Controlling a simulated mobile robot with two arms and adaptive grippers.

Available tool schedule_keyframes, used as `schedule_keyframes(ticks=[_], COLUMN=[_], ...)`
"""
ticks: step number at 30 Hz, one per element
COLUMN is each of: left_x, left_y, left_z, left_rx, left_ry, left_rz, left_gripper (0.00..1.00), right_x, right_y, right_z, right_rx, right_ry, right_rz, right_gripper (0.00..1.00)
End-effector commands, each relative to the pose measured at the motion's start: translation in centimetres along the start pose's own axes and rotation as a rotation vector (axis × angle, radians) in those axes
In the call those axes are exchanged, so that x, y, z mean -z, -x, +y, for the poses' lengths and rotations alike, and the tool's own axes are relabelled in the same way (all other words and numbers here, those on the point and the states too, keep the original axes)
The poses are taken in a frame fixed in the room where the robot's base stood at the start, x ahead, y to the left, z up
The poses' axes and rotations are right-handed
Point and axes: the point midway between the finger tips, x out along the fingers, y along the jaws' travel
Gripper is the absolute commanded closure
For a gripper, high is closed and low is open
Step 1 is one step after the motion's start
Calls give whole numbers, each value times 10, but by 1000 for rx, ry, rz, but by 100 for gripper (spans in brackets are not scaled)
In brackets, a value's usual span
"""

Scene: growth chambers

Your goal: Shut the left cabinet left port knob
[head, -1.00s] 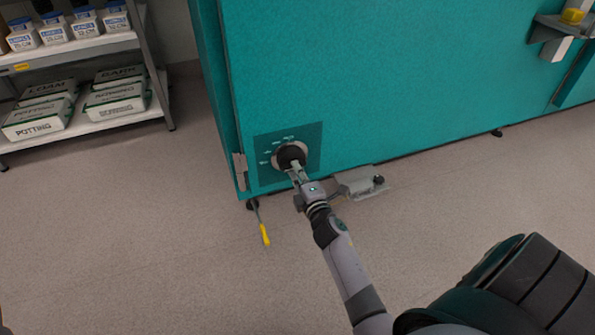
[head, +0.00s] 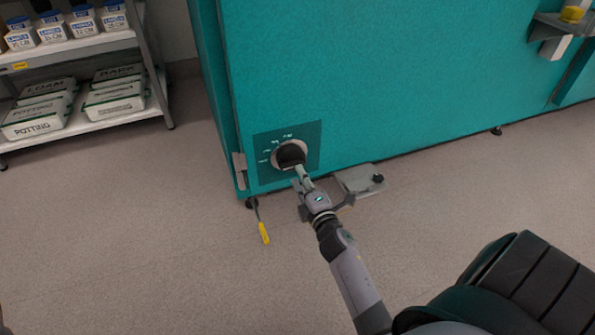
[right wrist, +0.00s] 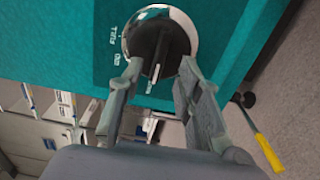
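The port knob (head: 290,154) is a dark round knob in a pale metal ring, on a darker panel (head: 262,170) low on the teal cabinet (head: 400,70). In the right wrist view the knob (right wrist: 158,45) has a raised grip bar with a pale line, and a FULL mark shows beside its ring. My right gripper (head: 301,172) is just in front of the knob. Its fingertips (right wrist: 161,68) are apart, one to each side of the knob's near part, with a gap between them. Whether either touches the knob I cannot tell. My left gripper is not in view.
A grey metal plate with a dark knob (head: 360,180) sits on the floor by the cabinet base. A yellow-handled tool (head: 264,233) hangs or lies near the cabinet's corner. A shelf (head: 85,48) with bottles and potting bags stands left. Floor in front is mostly clear.

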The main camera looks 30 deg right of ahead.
Motion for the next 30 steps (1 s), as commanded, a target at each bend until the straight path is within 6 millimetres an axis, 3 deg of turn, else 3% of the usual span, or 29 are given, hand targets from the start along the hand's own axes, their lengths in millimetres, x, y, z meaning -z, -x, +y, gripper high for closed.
schedule_keyframes(ticks=[6,12,26,29,30], left_x=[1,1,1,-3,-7], left_y=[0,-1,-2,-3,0], left_z=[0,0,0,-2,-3], left_rx=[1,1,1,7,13], left_ry=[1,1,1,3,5], left_rz=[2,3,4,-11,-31], left_gripper=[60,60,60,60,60], right_x=[0,0,2,16,27], right_y=[48,75,82,80,79], right_z=[-2,-1,3,30,51], right_rx=[4,2,-5,-53,-91], right_ry=[-2,0,-5,-59,-106], right_rz=[-1,0,4,47,84], right_gripper=[68,68,68,68,68])
